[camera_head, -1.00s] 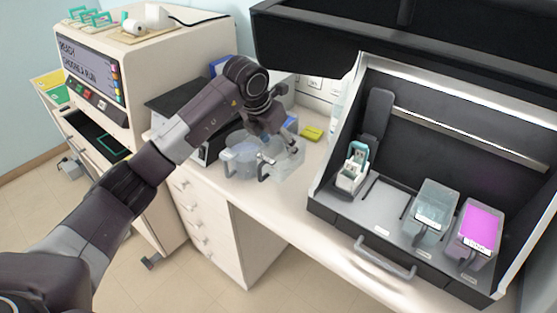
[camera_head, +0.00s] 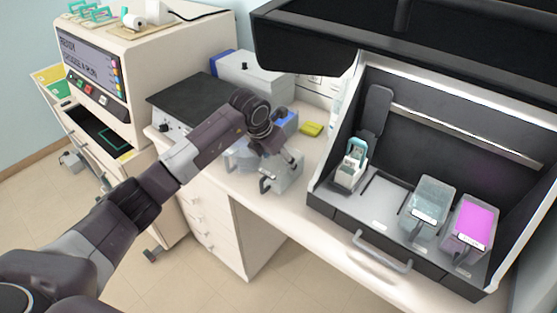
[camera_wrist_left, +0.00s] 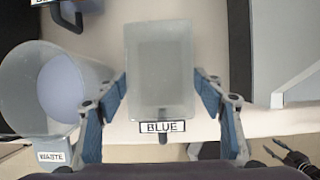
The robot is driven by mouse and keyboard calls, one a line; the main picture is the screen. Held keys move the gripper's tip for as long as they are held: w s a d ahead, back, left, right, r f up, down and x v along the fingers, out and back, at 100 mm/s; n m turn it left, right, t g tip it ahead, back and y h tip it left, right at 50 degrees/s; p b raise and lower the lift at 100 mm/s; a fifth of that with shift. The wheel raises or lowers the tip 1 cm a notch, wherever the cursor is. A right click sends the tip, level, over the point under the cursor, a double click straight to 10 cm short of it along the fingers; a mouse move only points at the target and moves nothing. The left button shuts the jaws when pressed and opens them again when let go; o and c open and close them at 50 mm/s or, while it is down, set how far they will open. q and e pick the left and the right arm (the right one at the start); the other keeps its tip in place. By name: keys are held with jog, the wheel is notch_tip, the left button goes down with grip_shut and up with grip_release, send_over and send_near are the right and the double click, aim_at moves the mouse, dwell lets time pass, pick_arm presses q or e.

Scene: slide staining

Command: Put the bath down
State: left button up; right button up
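The bath (camera_head: 283,178) is a clear box with a dark front handle, at the bench's front edge in the head view. In the left wrist view the bath (camera_wrist_left: 160,85) carries the label BLUE and sits between both fingers. My left gripper (camera_head: 285,158) is over it, its finger pads against the bath's two sides in the left wrist view (camera_wrist_left: 161,90). Whether its base touches the bench cannot be told. My right gripper (camera_wrist_left: 272,147) shows small at the lower right of the left wrist view, fingers apart; it is outside the head view.
A round waste container (camera_wrist_left: 25,95) stands close left of the bath. A yellow block (camera_head: 311,129) lies behind. The dark cabinet (camera_head: 330,205) at right holds a slide rack (camera_head: 352,165), a grey-blue bath (camera_head: 431,203) and a magenta bath (camera_head: 473,220). Bare bench (camera_head: 305,200) lies between.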

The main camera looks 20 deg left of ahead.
pick_arm(q)
jog(key=o, duration=0.4)
jog(key=shift+c, duration=0.2)
jog(key=shift+r+p, duration=0.3)
jog(key=b+v, duration=0.3)
jog(key=v, duration=0.8)
jog(key=shift+s+r, duration=0.2)
jog(key=shift+r, duration=0.15)
